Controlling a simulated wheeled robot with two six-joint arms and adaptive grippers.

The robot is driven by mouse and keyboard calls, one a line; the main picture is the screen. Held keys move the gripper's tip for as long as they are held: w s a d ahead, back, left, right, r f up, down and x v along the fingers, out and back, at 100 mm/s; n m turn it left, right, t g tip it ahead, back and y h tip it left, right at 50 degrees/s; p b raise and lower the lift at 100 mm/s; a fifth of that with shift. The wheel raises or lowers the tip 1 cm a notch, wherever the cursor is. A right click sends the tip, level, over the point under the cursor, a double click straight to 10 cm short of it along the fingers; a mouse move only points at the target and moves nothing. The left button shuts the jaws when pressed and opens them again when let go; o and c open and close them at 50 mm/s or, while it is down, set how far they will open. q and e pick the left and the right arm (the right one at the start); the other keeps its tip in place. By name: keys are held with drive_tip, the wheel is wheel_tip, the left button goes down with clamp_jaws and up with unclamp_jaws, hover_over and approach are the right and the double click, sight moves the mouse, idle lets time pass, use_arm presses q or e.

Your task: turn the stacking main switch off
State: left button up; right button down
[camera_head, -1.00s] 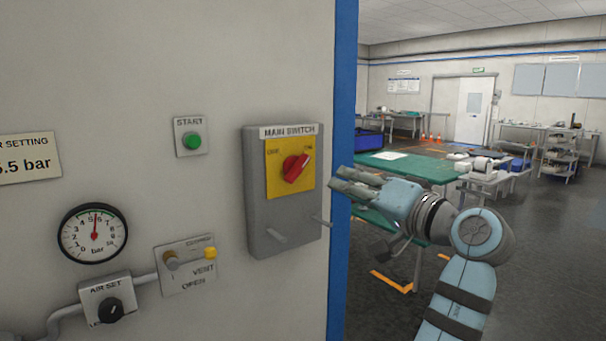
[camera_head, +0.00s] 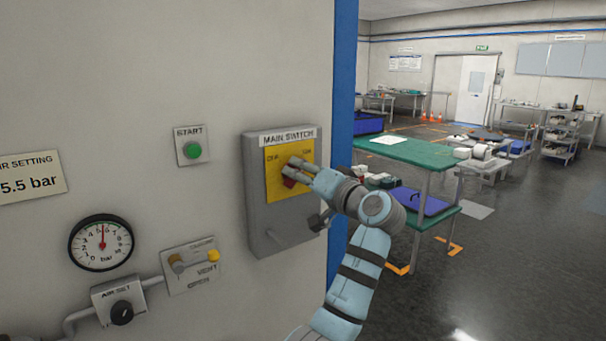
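The main switch (camera_head: 256,200) is a grey box on the pale panel with a yellow plate (camera_head: 273,186) marked OFF at left and ON at right.
A green START button (camera_head: 193,150), a pressure gauge (camera_head: 101,243), a vent valve plate (camera_head: 191,266) and an air set knob (camera_head: 122,312) are on the panel. A blue panel edge (camera_head: 343,120) lies right of the switch. A green table (camera_head: 425,152) stands beyond it.

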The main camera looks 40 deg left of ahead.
use_arm(q)
clamp_jaws()
drive_tip(key=n+b, duration=0.4)
drive_tip(key=n, duration=0.5)
drive_tip(key=n+b, duration=0.4)
drive_tip(key=n, duration=0.4)
drive_tip(key=shift+s+a+n, duration=0.1)
drive_tip(key=shift+s+n, duration=0.1)
drive_tip(key=shift+n, duration=0.2)
idle(0.5)
